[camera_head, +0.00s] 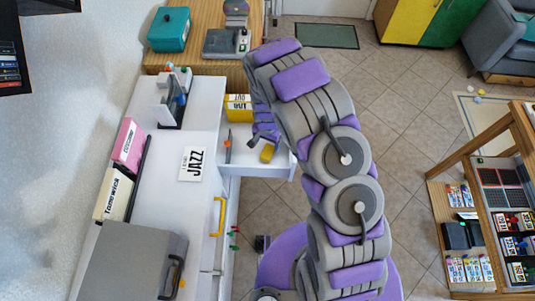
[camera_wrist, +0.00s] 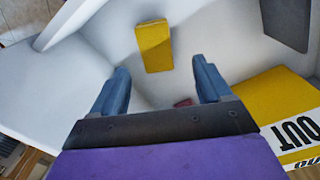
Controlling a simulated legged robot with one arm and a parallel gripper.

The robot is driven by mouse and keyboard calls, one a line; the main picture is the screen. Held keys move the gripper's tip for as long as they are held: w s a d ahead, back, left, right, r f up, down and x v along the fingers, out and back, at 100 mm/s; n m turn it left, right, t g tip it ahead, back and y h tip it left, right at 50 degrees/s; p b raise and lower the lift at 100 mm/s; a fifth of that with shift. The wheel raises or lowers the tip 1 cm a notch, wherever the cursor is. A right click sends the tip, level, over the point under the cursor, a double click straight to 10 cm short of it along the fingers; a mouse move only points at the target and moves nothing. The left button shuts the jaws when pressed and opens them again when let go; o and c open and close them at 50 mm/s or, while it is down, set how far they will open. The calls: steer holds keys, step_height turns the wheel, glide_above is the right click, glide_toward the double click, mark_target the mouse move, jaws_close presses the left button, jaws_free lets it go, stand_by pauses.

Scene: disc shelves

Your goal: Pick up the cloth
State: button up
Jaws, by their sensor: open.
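A yellow folded cloth (camera_wrist: 153,46) lies on the white floor of an open drawer, ahead of my fingertips in the wrist view. In the head view my gripper (camera_head: 266,139) is partly hidden by my arm.
The white drawer (camera_head: 255,170) sticks out from the white counter (camera_head: 200,215). A yellow "OUT" box (camera_wrist: 290,95) stands beside my gripper. A small red thing (camera_wrist: 184,102) shows between the fingers, farther down. A dark panel (camera_wrist: 285,22) is at upper right. Tiled floor (camera_head: 400,120) lies to the right.

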mark_target(267, 151)
steer(key=f, duration=0.2)
steer(key=f+b, duration=0.1)
steer(key=f, duration=0.1)
steer(key=f+b, duration=0.1)
steer(key=f, duration=0.1)
steer(key=shift+s+d+f, duration=0.1)
steer(key=shift+s+f, duration=0.15)
steer(key=shift+s, duration=0.15)
steer(key=shift+r, duration=0.1)
steer(key=c, duration=1.1)
step_height(267, 151, up, 10)
steer(key=shift+p, duration=1.25)
